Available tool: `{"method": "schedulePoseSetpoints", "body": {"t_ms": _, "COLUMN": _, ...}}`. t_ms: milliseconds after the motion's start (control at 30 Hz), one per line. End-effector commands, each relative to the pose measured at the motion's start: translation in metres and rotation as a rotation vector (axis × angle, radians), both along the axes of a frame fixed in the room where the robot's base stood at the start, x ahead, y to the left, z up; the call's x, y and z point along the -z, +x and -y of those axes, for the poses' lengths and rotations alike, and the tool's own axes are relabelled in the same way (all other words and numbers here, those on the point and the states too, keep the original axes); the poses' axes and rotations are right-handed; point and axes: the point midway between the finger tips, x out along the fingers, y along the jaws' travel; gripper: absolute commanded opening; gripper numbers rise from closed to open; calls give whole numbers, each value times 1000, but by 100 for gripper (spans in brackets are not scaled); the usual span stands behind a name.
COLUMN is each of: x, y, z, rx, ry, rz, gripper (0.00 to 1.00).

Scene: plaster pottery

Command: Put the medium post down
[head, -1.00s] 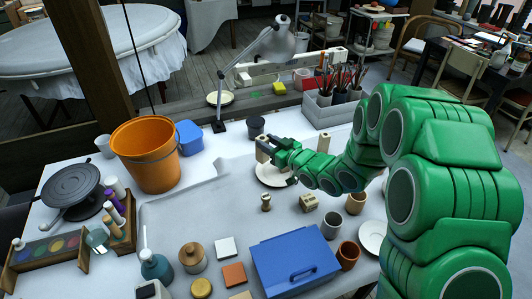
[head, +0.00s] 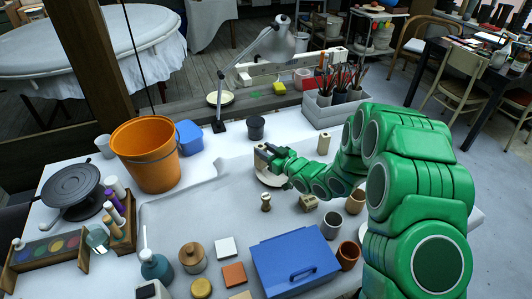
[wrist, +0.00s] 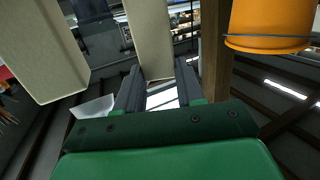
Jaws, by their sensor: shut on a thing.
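My gripper (head: 268,154) is shut on a pale beige post (head: 259,158), at the left end of my arm over the middle of the table. In the wrist view, this post (wrist: 152,38) stands between the two fingers (wrist: 158,88). It looks upright in the head view, above or beside a white plate (head: 268,182); I cannot tell whether its foot touches anything. Another beige post (head: 323,143) stands upright to the right, behind my arm. A beige post also fills the left of the wrist view (wrist: 40,50).
An orange bucket (head: 146,158) stands to the left, a dark pot (head: 256,128) behind my gripper. A small wooden piece (head: 265,202), a wooden block (head: 309,203) and a blue box (head: 294,262) are in front. The grey mat left of the plate has clear room.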

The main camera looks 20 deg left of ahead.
Motion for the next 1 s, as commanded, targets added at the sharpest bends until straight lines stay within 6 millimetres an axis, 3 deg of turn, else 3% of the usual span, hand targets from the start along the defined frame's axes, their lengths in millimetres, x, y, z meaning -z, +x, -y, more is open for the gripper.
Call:
{"method": "schedulePoseSetpoints", "body": {"t_ms": 600, "x": 12, "y": 0, "z": 1, "rx": 0, "ry": 1, "rz": -1, "gripper": 0}}
{"method": "schedulePoseSetpoints", "body": {"t_ms": 633, "x": 13, "y": 0, "z": 0, "rx": 0, "ry": 1, "rz": -1, "gripper": 39}}
{"method": "schedulePoseSetpoints", "body": {"t_ms": 700, "x": 12, "y": 0, "z": 0, "rx": 0, "ry": 1, "rz": -1, "gripper": 50}}
{"method": "schedulePoseSetpoints", "body": {"t_ms": 800, "x": 12, "y": 0, "z": 0, "rx": 0, "ry": 0, "rz": -1, "gripper": 63}}
{"method": "schedulePoseSetpoints", "body": {"t_ms": 1000, "x": 12, "y": 0, "z": 0, "rx": 0, "ry": 0, "rz": -1, "gripper": 63}}
